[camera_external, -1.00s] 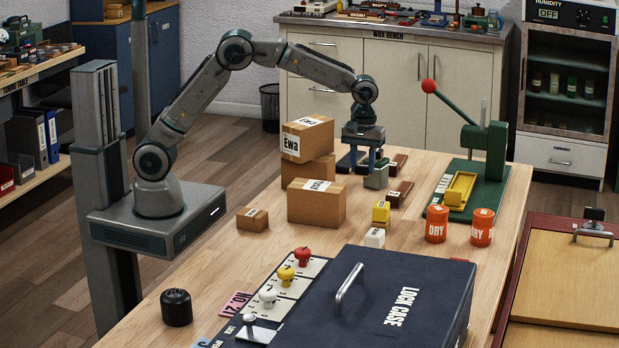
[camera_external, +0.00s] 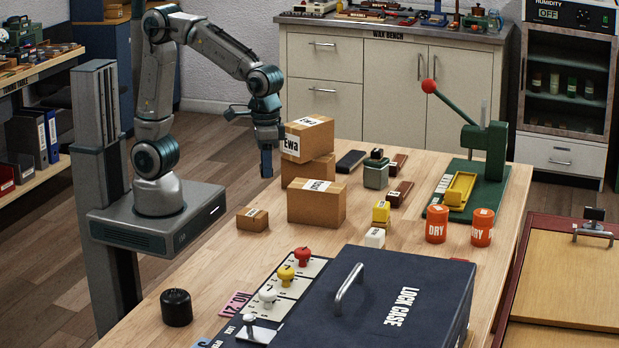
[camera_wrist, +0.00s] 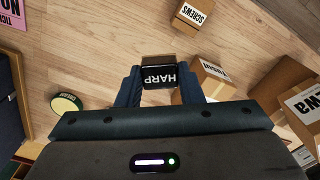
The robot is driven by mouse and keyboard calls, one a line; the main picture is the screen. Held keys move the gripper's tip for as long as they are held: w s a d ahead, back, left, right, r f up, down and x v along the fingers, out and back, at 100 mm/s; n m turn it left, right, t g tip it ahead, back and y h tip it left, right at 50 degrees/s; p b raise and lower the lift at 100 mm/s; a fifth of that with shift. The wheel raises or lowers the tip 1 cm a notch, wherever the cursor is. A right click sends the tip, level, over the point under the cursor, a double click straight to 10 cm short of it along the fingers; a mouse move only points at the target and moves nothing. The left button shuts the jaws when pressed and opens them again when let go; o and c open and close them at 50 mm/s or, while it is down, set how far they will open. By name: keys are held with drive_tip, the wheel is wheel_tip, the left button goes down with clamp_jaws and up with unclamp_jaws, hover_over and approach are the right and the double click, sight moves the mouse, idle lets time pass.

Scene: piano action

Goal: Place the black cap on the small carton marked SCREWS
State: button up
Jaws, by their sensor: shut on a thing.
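My gripper (camera_external: 266,172) points down, left of the stacked cartons. In the wrist view my gripper (camera_wrist: 160,86) has its fingers closed on both sides of a black cap (camera_wrist: 159,76) with the white letters HARP showing. The cap is in the air, and I cannot make it out in the external view. The small brown carton marked SCREWS (camera_wrist: 193,14) is at the top of the wrist view, apart from the cap. In the external view this small carton (camera_external: 252,219) stands on the wooden table, in front of my gripper and slightly left. Its top looks clear.
An Ewa carton (camera_external: 308,138) sits on another carton close right of my gripper; a larger carton (camera_external: 316,206) stands in front. A round black object (camera_external: 176,307) stands at the near left. Table around the SCREWS carton is open.

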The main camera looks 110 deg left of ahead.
drive_tip(key=s+d+m, duration=0.3)
drive_tip(key=s, duration=0.3)
drive_tip(key=s+d+m, duration=0.3)
drive_tip(key=s, duration=0.3)
hover_over(252, 213)
wheel_tip(252, 213, down, 8)
drive_tip(key=shift+s+r, duration=0.1)
drive_tip(key=shift+s, duration=0.05)
drive_tip(key=shift+a+f, duration=0.15)
drive_tip(key=shift+f, duration=2)
drive_tip(key=shift+f, duration=0.15)
drive_tip(key=o, duration=0.9)
drive_tip(key=shift+o, duration=0.2)
